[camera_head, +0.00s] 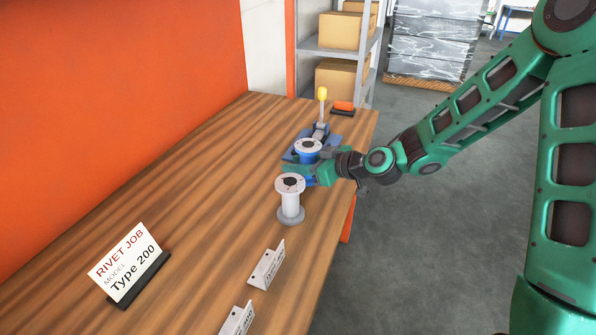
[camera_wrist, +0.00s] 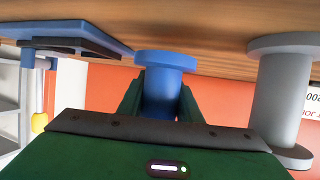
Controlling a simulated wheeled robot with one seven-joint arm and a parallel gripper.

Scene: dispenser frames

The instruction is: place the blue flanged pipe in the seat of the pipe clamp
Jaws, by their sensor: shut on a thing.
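The blue flanged pipe (camera_head: 308,157) is upright in my gripper (camera_head: 304,171), its pale top face and dark bore showing in the head view. The pipe clamp (camera_head: 320,134) has a blue base and an upright lever with a yellow knob (camera_head: 322,94). It lies just behind the pipe; its plate (camera_wrist: 72,32) is left of the pipe in the wrist view. Its seat is hidden.
A white flanged pipe (camera_head: 291,201) stands on the wooden table (camera_head: 200,190), close in front of my gripper. It also shows in the wrist view (camera_wrist: 282,95). Small signs (camera_head: 130,262) stand nearer; the table's left middle is clear.

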